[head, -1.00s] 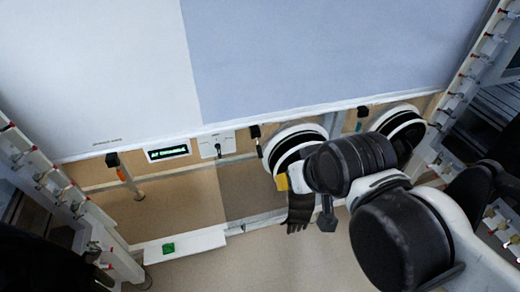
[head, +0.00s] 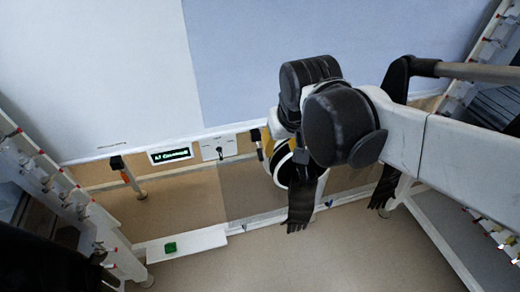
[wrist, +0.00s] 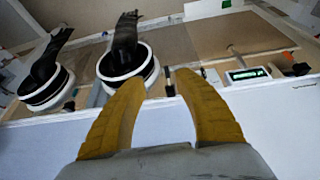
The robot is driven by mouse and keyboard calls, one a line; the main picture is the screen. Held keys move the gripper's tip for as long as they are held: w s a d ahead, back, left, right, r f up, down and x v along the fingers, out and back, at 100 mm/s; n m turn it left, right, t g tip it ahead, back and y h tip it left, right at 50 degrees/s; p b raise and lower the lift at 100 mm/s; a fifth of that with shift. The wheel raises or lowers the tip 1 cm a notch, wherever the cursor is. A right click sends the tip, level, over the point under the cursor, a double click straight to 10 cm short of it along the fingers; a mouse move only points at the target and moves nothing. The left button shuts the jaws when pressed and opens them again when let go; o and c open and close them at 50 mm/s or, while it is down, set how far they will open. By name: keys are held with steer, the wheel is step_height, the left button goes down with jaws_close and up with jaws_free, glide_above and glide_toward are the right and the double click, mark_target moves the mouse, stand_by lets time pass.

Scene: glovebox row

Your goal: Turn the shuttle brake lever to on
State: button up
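My gripper (wrist: 160,78) is open and empty, its two yellow fingers apart in the wrist view. In the head view a yellow part of it (head: 267,142) shows beside the left glove port, mostly behind my wrist. A black-topped handle (head: 257,136) is close to it, and shows beyond the fingers in the wrist view (wrist: 170,90). A white plate with a small black lever (head: 217,148) sits left of that handle. Another black-and-orange handle (head: 118,164) is further left. No readable label shows which is the shuttle brake lever.
A lit display (head: 170,154) is on the panel. Two glove ports with black gloves (wrist: 128,66) (wrist: 45,85) line the front. A white ledge carries a green button (head: 170,247). A large pale hood surface (head: 320,45) lies above the panel. Racks stand at both sides.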

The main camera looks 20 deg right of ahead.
steer(key=w+f+g+p, duration=0.2)
steer(key=w+g+p, duration=0.1)
steer(key=w, duration=0.9)
steer(key=m+g+h+p, duration=0.1)
steer(key=g+h+p, duration=0.1)
steer(key=p, duration=0.1)
glide_toward(260, 153)
steer(key=b+x, duration=0.4)
steer(key=x, duration=0.7)
steer(key=shift+b, duration=0.3)
steer(key=shift+r, duration=0.1)
jaws_close()
